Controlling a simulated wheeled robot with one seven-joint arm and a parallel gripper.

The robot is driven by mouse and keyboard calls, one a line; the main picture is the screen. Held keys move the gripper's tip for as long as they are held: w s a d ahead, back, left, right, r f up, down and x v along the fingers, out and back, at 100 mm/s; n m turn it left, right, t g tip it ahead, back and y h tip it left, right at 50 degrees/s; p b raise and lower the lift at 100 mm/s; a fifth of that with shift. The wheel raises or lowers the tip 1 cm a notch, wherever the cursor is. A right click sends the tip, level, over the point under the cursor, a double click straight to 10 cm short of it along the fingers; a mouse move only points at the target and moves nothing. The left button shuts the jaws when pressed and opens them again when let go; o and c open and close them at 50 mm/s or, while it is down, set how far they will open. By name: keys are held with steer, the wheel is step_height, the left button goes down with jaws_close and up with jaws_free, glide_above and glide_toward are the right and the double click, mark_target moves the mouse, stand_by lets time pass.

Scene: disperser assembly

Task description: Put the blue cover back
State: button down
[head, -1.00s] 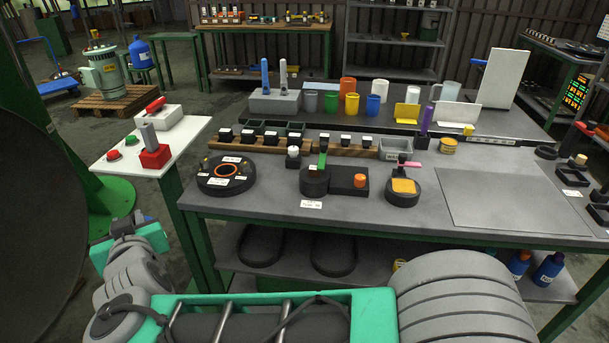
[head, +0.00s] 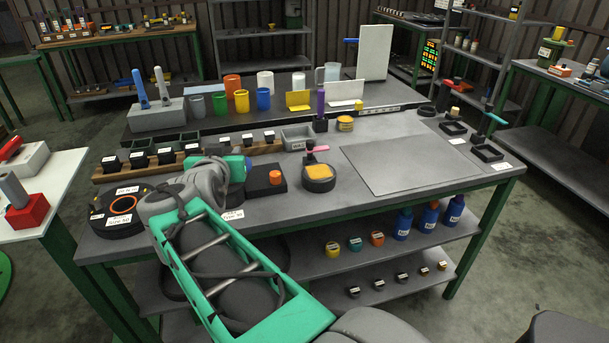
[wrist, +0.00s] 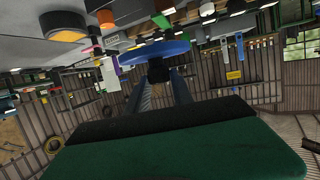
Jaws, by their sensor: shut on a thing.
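The blue cover shows in the wrist view as a blue disc (wrist: 132,57) with a dark part under its middle. My gripper (wrist: 158,78) is shut on this dark part, and the disc sits just beyond the fingertips. In the head view my arm reaches over the left part of the workbench, and a small bit of blue (head: 249,162) shows at its end; the fingers are hidden there. A black round unit with an orange ring (head: 122,206) lies left of my arm. My arm hides most of the round black holder beside the black block (head: 265,180).
The block carries an orange knob (head: 275,176). A round dish with a yellow top (head: 318,174) stands to its right, with a purple tool (head: 321,108) behind. Cups and a grey box (head: 158,114) stand at the back. A flat grey plate (head: 410,160) leaves free room at right.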

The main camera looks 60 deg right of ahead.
steer(key=s+d+r+m+g+h+b, duration=0.1)
steer(key=s+d+m+g, duration=0.25)
steer(key=s+d, duration=0.65)
steer(key=s+d+r+m+g+h, duration=0.1)
steer(key=s+d+m+g, duration=0.45)
steer(key=s, duration=0.85)
steer(key=w+d+f+n, duration=0.1)
steer(key=w+d+f, duration=0.1)
steer(key=w+f, duration=0.1)
steer(key=w+d+f+n+t, duration=0.1)
steer(key=w+d+f, duration=0.1)
steer(key=w, duration=0.3)
steer(key=w+d+f, duration=0.3)
steer(key=w+f, duration=0.1)
steer(key=f, duration=0.1)
steer(key=shift+w+f+n, duration=0.1)
steer(key=shift+w+n, duration=0.2)
steer(key=shift+n, duration=0.1)
steer(key=shift+f, duration=1.35)
steer(key=shift+f, duration=0.2)
steer(key=c, duration=1.1)
jaws_free()
